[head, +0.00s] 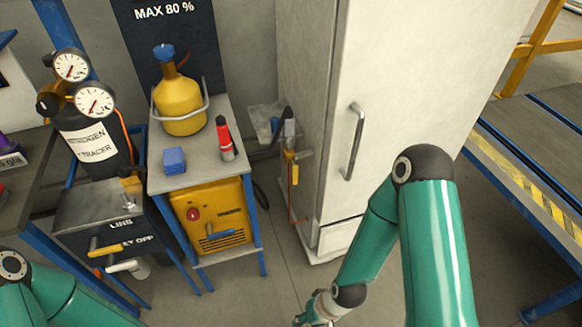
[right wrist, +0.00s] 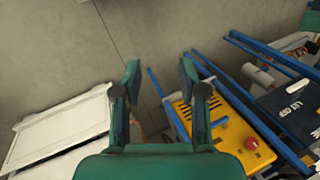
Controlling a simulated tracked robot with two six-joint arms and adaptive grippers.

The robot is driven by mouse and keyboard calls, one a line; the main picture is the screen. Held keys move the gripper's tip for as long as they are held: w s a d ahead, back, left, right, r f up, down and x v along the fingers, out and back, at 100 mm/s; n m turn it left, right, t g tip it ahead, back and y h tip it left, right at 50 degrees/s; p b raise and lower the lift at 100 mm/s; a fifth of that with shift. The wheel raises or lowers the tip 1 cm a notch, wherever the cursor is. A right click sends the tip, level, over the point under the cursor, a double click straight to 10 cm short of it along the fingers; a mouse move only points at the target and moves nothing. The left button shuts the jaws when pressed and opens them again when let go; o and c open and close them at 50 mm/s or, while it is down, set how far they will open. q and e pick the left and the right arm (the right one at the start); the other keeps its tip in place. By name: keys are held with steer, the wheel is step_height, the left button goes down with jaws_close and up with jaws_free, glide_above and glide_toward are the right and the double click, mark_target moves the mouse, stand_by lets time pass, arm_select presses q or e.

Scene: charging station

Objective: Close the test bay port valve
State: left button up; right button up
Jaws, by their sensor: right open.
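A small valve with a yellow lever (head: 290,165) is on the left side of the tall white cabinet, above a thin copper-coloured pipe. Its lever looks roughly upright, along the pipe. Another yellow lever (head: 106,250) sticks out from the dark panel under the left bench, roughly level. I cannot read a label telling which is the test bay port valve. My right gripper (head: 314,318) is low at the bottom edge of the head view, below and apart from the cabinet valve. In the right wrist view, its fingers (right wrist: 160,82) are spread with nothing between them. My left gripper is out of view.
The white cabinet (head: 395,90) stands behind my right arm. A table (head: 205,155) holds a yellow cylinder (head: 180,105), a red bottle (head: 224,138) and a blue block (head: 174,161). A yellow machine (head: 212,215) sits below. Open floor lies between table and cabinet.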

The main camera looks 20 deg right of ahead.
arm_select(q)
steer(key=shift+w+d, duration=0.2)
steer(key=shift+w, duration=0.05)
arm_select(e)
steer(key=shift+d, duration=0.2)
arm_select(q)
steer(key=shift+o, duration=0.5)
arm_select(e)
steer(key=shift+o, duration=0.5)
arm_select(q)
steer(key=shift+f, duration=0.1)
arm_select(e)
steer(key=shift+w, duration=0.15)
steer(key=n+t+h+b, duration=0.3)
steer(key=t+b, duration=1.4)
steer(key=b, duration=2)
glide_toward(295, 175)
arm_select(q)
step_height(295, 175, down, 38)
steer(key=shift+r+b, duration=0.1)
steer(key=shift+b, duration=0.55)
arm_select(e)
steer(key=shift+m+h, duration=0.3)
steer(key=shift+m, duration=0.1)
steer(key=w, duration=1)
steer(key=shift+w+a+f, duration=0.25)
steer(key=shift+w+a, duration=0.05)
steer(key=shift+w, duration=0.05)
